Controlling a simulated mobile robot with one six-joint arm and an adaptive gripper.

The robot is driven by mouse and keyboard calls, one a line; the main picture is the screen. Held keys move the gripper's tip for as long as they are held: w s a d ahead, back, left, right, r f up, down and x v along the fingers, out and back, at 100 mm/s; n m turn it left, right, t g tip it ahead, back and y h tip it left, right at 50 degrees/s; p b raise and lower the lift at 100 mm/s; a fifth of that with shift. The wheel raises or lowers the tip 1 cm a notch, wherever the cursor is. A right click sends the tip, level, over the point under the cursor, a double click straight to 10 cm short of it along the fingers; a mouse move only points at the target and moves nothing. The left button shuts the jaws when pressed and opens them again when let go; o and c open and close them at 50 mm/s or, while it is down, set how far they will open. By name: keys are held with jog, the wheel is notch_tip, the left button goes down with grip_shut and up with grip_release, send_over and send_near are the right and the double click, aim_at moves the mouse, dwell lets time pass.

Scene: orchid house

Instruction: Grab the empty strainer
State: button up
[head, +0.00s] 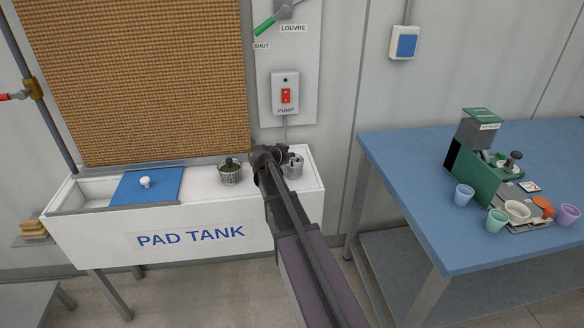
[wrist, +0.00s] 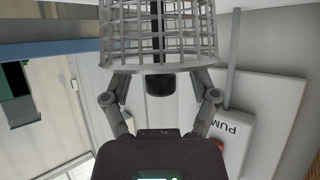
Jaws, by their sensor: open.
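Two small strainers stand on the white pad tank. The left strainer (head: 231,175) holds dark green matter and has a dark knob on top. The right strainer (head: 297,169) is grey metal and partly hidden by my gripper (head: 272,157). In the wrist view a grey wire strainer (wrist: 186,42) fills the top middle and looks empty, with a dark rod up its centre and a black knob (wrist: 160,85). My gripper's fingers (wrist: 160,80) are open, one on each side of the knob, close to the strainer's rim. I cannot tell whether they touch it.
The tank (head: 90,232) has a blue lid (head: 152,190) with a white knob at left. A pump switch (head: 286,96) is on the wall behind. At right, a blue table (head: 400,165) carries a green machine (head: 470,172) and several cups.

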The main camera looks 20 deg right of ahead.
jog(key=shift+c, duration=0.2)
grip_shut()
jog(key=shift+r, duration=0.15)
notch_tip(320, 180, up, 3)
jog(key=p, duration=0.3)
jog(key=shift+r+p, duration=0.2)
jog(key=shift+p, duration=0.1)
jog(key=s+a, duration=0.2)
jog(key=s, duration=0.5)
jog(key=s+a+r+p, duration=0.1)
jog(key=s, duration=0.7)
jog(key=shift+s+a+r, duration=0.15)
jog(key=shift+s+a, duration=0.15)
jog(key=shift+a, duration=0.1)
jog(key=shift+r, duration=0.1)
